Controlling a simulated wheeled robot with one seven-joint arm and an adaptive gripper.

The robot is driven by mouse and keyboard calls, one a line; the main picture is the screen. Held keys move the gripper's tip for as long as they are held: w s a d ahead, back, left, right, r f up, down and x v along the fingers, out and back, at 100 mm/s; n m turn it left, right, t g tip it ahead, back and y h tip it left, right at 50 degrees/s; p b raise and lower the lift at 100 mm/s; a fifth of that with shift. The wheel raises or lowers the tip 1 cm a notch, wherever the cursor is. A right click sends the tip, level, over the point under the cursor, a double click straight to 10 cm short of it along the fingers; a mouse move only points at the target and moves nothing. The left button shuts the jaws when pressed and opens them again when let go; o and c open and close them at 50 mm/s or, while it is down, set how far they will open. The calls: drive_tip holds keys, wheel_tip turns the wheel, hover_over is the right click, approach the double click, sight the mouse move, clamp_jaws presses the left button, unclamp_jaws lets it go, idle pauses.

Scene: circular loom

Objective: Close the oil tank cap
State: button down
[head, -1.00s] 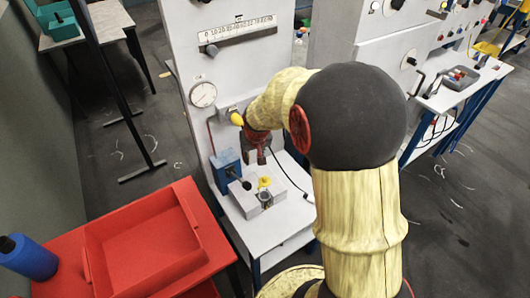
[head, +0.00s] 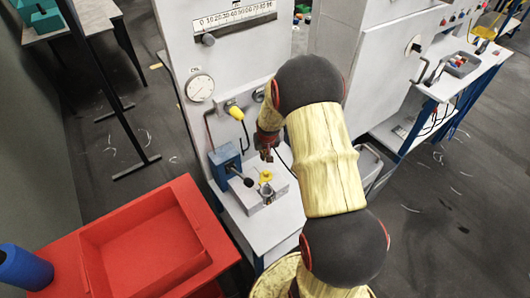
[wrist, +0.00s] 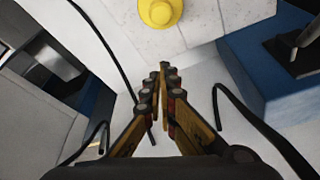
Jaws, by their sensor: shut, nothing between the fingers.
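The oil tank is a light grey block (head: 249,199) on the white bench of the machine. A yellow cap (head: 265,177) shows on its top, behind a round grey metal filler neck (head: 266,190) whose mouth looks uncovered. In the wrist view the yellow cap (wrist: 160,11) is at the top edge, partly cut off, beyond my fingertips. My gripper (head: 267,155) is above and behind the cap in the head view, apart from it. In the wrist view my gripper (wrist: 163,70) has its fingers together and holds nothing. The filler neck is not visible there.
A blue box (head: 224,162) with a dark knobbed lever stands left of the tank. A black cable (wrist: 105,45) hangs near my gripper. A gauge (head: 200,88) and yellow-ended fitting are on the panel behind. A red table with a red tray (head: 95,245) is at the front left.

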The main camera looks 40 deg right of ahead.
sight(265, 176)
drive_tip(key=x, duration=0.2)
drive_tip(key=shift+f+b, duration=0.35)
drive_tip(key=shift+b, duration=0.05)
drive_tip(key=s, duration=0.1)
drive_tip(key=s+a, duration=0.1)
drive_tip(key=shift+s+a+r+b, duration=0.2)
drive_tip(key=shift+s+r+b, duration=0.05)
drive_tip(key=shift+s+b, duration=0.1)
drive_tip(key=shift+s+a, duration=0.25)
drive_tip(key=shift+s, duration=0.15)
drive_tip(key=shift+d, duration=0.1)
drive_tip(key=shift+s+m, duration=0.15)
drive_tip(key=shift+m, duration=0.15)
